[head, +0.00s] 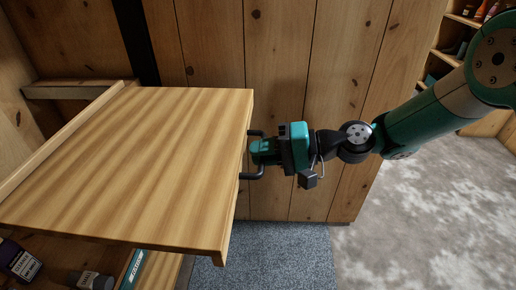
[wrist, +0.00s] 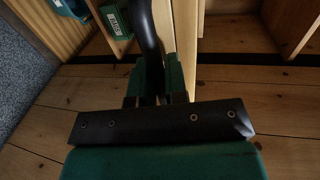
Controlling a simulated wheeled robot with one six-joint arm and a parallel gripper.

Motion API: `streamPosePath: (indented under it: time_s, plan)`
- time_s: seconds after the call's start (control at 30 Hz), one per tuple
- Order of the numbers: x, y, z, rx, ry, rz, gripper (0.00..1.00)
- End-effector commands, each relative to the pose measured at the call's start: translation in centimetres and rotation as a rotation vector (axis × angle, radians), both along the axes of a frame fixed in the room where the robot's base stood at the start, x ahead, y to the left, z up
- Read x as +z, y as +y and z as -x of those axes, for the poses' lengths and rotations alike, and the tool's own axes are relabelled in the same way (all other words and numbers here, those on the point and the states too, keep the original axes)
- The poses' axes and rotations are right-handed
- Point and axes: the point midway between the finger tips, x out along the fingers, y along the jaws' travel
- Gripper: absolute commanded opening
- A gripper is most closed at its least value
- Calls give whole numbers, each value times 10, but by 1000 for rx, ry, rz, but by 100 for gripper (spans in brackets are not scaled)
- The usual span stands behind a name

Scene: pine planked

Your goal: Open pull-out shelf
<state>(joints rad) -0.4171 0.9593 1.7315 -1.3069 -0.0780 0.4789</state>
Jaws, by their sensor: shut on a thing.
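The pull-out shelf (head: 140,160) is a wooden board with striped grain, standing well out from the wooden unit in the head view. Its dark bar handle (head: 252,176) sits on the right front edge. My gripper (head: 256,152) is at that edge, with its fingers around the handle. In the wrist view, the green fingers of my gripper (wrist: 160,82) are closed on the black handle (wrist: 145,35). The shelf edge (wrist: 186,40) runs just to the right of it. The exact finger contact is partly hidden by the gripper body.
A side rail (head: 62,140) runs along the shelf's left side. Bottles and boxes (head: 20,262) lie in the compartment below. A plank wall (head: 300,60) stands behind. A blue-grey mat (head: 270,255) and open concrete floor (head: 420,215) lie to the right. Stocked shelves (head: 462,35) stand at the far right.

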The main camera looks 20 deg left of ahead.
Motion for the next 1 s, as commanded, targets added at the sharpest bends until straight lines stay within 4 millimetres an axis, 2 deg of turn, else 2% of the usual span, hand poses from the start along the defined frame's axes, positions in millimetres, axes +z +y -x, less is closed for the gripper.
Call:
streamPosePath:
  time_s: [0.23,0.27,0.37,0.83,1.0]
  plan:
    - [0,-1,-1,-2,-1,0,0]
    - [0,-1,-1,-2,-1,0,16]
    - [0,-1,-1,-2,-1,0,39]
    - [1,-4,-1,-3,0,0,39]
    - [6,-24,-7,-6,2,0,39]
